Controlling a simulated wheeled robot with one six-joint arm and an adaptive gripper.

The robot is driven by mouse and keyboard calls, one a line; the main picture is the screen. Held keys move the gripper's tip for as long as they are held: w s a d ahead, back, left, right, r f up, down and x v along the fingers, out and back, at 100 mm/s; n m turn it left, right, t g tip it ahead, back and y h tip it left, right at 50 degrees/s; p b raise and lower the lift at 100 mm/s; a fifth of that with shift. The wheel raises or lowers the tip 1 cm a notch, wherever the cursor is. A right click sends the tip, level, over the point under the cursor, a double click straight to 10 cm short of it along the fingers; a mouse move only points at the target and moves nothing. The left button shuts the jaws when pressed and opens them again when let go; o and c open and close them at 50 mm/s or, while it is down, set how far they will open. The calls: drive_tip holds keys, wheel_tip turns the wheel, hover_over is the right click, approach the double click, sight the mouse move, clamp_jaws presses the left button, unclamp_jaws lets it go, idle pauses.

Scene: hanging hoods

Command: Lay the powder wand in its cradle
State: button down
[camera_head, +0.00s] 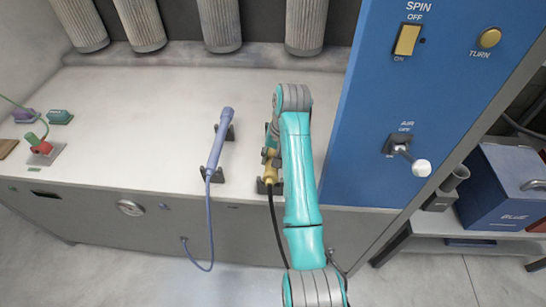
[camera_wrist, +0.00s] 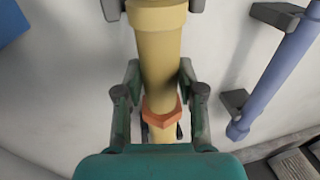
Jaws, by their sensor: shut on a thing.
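A tan wand (camera_wrist: 160,50) with an orange collar (camera_wrist: 161,114) runs up the middle of the wrist view. My gripper (camera_wrist: 159,78) is shut on it, with a finger on each side. Grey prongs of a cradle (camera_wrist: 112,9) flank the wand's far part. Whether the wand rests on the cradle or hovers just over it I cannot tell. In the head view the tan wand (camera_head: 270,172) lies by the dark cradle's near bracket (camera_head: 262,187), a black hose hanging from it. My arm hides much of the wand and cradle there.
A blue-violet wand (camera_head: 215,150) lies in its own dark brackets (camera_head: 216,177) to the left, its hose hanging over the front edge. A blue control panel (camera_head: 430,90) stands close on the right. Filter cylinders (camera_head: 220,25) hang behind. The bench (camera_head: 130,120) between is clear.

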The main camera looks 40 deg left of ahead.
drive_tip(key=shift+r, duration=0.1)
drive_tip(key=c, duration=0.6)
unclamp_jaws()
